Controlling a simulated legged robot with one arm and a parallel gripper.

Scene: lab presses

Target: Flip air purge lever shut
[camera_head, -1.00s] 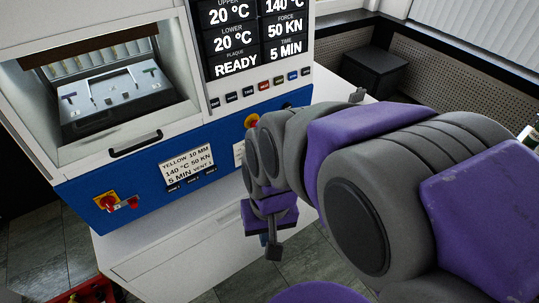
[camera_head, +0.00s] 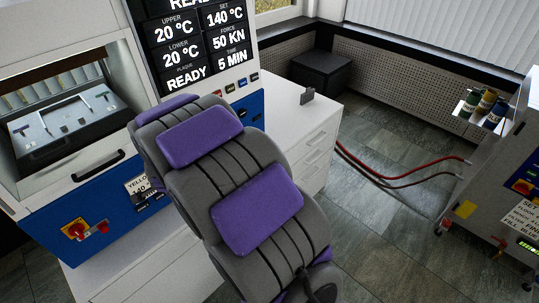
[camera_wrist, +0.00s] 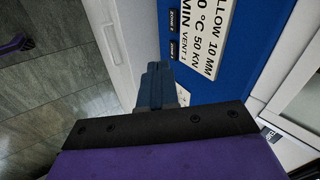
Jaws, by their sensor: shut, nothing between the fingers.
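No lever in view is labelled as the air purge lever, so I cannot tell which one it is. A small red handle (camera_head: 102,227) sits beside a red and yellow rotary switch (camera_head: 75,230) on the press's blue front panel (camera_head: 50,218). My gripper (camera_wrist: 155,82) is shut and empty in the wrist view, near the blue panel and its placard (camera_wrist: 205,35). In the head view, my arm hides the gripper and part of the panel.
A white counter (camera_head: 290,115) with drawers stands right of the press.

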